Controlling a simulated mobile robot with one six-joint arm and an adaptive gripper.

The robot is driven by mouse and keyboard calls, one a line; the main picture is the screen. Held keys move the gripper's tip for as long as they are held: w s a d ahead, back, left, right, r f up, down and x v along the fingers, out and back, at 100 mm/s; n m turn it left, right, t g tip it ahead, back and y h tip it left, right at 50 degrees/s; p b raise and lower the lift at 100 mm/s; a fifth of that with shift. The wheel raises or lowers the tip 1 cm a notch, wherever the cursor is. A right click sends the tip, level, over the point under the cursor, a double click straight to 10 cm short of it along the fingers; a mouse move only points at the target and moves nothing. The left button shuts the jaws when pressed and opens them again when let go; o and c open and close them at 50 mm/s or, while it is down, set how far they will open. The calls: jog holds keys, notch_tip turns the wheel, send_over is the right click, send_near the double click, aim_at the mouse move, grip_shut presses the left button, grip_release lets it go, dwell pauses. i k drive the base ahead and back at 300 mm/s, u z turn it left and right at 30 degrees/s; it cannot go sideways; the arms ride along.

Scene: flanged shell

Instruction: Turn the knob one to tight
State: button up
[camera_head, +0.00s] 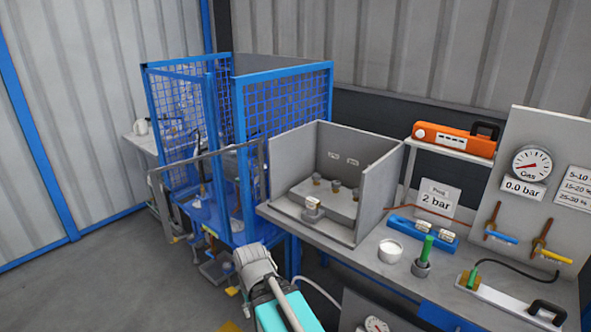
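A grey open-topped box on the bench (294,158) holds several small knobs with brownish tops. The left knob (317,178), the middle knob (335,185) and the right knob (355,193) stand on a raised grey panel. Small white labels are on the back wall; they are too small to read, so I cannot tell which is knob one or how far any knob is turned. My arm shows at the bottom centre, in front of the bench and well apart from the knobs. I cannot make out my gripper's fingers or whether they are open or shut.
A blue mesh cage (285,102) stands left of the box. On the bench to the right are a white cup (390,251), a green-handled tool (424,254), a "2 bar" sign (438,197) and a gas gauge (532,164). Open floor lies at the lower left.

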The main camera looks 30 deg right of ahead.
aim_at(316, 176)
jog(key=z, duration=0.1)
jog(key=i, duration=0.8)
jog(key=z, duration=0.55)
jog(key=i, duration=0.45)
jog(key=z, duration=0.3)
jog(key=k, duration=0.85)
jog(key=z, duration=0.15)
jog(key=i, duration=0.75)
